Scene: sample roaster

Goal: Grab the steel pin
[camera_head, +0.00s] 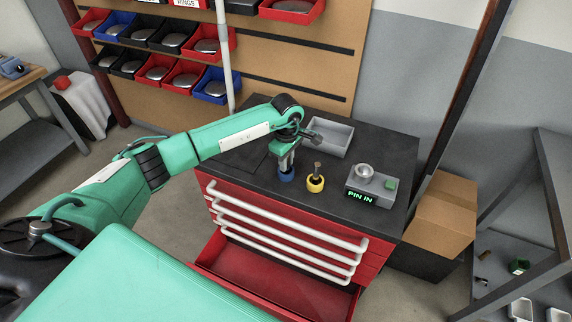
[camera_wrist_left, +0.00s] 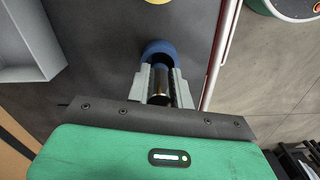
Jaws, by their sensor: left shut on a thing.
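My left gripper (camera_head: 286,165) points down over the blue holder (camera_head: 287,176) on the black top of the red tool cabinet. In the left wrist view, its two grey fingers (camera_wrist_left: 160,84) are shut on the steel pin (camera_wrist_left: 160,92), a dark, shiny cylinder between them. The blue holder's ring (camera_wrist_left: 158,48) shows just beyond the fingertips. The pin's lower end is hidden, so I cannot tell whether it still sits in the holder. In the head view the fingers hide the pin. My right gripper is not in view.
A yellow holder (camera_head: 316,184) with a brownish pin stands to the right. Beyond it are a device (camera_head: 361,197) reading "PIN IN", with a round metal cup and green button, and a grey tray (camera_head: 337,134). A red drawer (camera_head: 270,290) is open below; shelved bins stand behind.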

